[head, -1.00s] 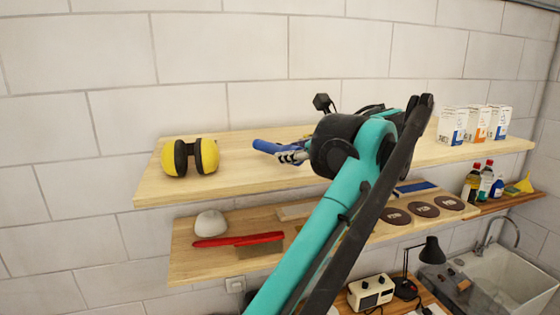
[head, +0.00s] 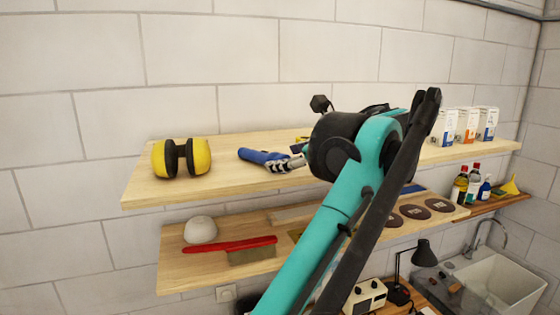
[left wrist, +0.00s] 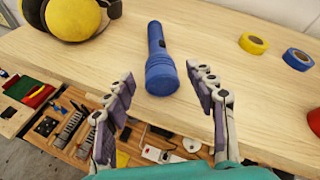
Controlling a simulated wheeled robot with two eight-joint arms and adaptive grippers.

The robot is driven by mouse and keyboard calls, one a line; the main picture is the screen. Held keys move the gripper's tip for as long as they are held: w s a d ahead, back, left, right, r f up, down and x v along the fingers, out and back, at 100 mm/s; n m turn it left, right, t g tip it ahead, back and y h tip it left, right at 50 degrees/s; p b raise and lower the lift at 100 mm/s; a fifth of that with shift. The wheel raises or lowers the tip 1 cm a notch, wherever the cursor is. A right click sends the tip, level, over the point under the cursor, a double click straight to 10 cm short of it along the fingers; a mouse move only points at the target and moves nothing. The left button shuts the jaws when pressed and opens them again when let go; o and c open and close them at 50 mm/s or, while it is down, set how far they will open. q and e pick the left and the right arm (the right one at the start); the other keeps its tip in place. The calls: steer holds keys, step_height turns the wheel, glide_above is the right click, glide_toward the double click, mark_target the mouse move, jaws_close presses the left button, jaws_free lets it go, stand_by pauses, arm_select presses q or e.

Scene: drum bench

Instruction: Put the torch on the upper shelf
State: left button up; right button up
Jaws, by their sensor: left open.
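The torch (head: 258,156) is blue and lies on the upper shelf (head: 225,178), right of the earmuffs. In the left wrist view the torch (left wrist: 160,66) rests on the pale wood with its wide head towards me, near the shelf's front edge. My left gripper (head: 290,164) is by the torch's right end. In the left wrist view its fingers (left wrist: 159,80) are spread, one on each side of the torch head, with gaps on both sides. My right gripper is not in view.
Yellow earmuffs (head: 181,158) stand on the upper shelf's left end, white boxes (head: 466,124) on its right. Yellow tape (left wrist: 253,44) and blue tape (left wrist: 298,59) lie right of the torch. A lower shelf (head: 180,272) holds a red-handled brush (head: 230,245) and discs. My arm hides the middle.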

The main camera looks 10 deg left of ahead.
arm_select(q)
steer(key=v, duration=0.9)
steer(key=shift+s+d, duration=0.1)
steer(key=shift+s, duration=0.1)
steer(key=s+a+f+n+g+h, duration=0.1)
steer(key=s+a+f+n+h, duration=0.3)
steer(key=f, duration=0.7)
steer(key=s+a+f+n+g+h, duration=0.15)
steer(key=a+f+n, duration=0.4)
steer(key=f, duration=0.65)
steer(key=s+f+n+h, duration=0.1)
steer(key=s+f+n, duration=0.3)
steer(key=f, duration=0.4)
steer(key=s+f+n+h, duration=0.2)
steer(key=s+f+n, duration=0.2)
steer(key=f, duration=0.5)
steer(key=s+a+f+n+t+h, duration=0.1)
steer(key=s+f+n, duration=0.3)
steer(key=f, duration=0.5)
steer(key=shift+f+h, duration=0.2)
steer(key=shift+h, duration=0.45)
steer(key=shift+a+n, duration=0.1)
steer(key=shift+n, duration=0.15)
